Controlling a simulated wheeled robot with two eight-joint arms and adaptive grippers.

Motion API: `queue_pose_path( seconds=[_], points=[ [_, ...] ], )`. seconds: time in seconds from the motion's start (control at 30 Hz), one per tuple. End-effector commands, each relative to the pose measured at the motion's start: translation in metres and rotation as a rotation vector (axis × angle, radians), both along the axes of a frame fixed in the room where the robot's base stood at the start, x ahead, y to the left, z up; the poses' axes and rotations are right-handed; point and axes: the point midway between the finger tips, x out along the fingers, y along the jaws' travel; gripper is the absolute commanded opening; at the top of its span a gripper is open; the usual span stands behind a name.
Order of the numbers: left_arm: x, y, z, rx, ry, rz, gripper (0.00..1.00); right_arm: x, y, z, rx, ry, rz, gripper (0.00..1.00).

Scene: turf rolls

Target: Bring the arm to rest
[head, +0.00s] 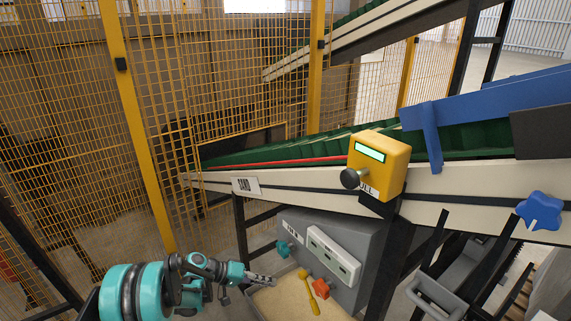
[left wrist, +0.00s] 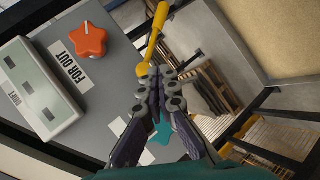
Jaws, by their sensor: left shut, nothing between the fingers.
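My left arm (head: 140,290), teal and black, comes in at the lower left of the head view. Its gripper (head: 272,281) is shut and empty, in front of the grey control box (head: 345,240) below the conveyor. In the left wrist view the shut gripper (left wrist: 160,75) has its fingertips by the lower end of a yellow lever (left wrist: 157,30). I cannot tell whether they touch. An orange star knob (left wrist: 89,40) sits on the box beside a "FOR OUT" label. A teal knob (left wrist: 160,130) is partly hidden behind the fingers. My right gripper is not in view.
A green conveyor with a pale side rail (head: 300,190) slopes above the box. A yellow box with a black knob (head: 380,163) and a blue star knob (head: 540,210) are on it. Yellow mesh fencing (head: 215,80) stands behind. A sand-coloured surface (head: 285,303) lies below the gripper.

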Motion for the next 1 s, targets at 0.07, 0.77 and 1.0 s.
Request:
queue_pose_path(
  seconds=[0.07, 0.77, 1.0],
  points=[
    [-0.009, 0.001, 0.028, 0.073, 0.005, 0.031, 0.0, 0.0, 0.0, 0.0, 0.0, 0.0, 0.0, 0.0],
    [-0.183, 0.068, 0.151, 0.694, -0.126, 0.298, 0.0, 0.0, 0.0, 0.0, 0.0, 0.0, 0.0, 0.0],
    [-0.247, 0.101, 0.152, 0.87, -0.235, 0.361, 0.0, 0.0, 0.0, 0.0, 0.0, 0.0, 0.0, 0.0]
  ],
)
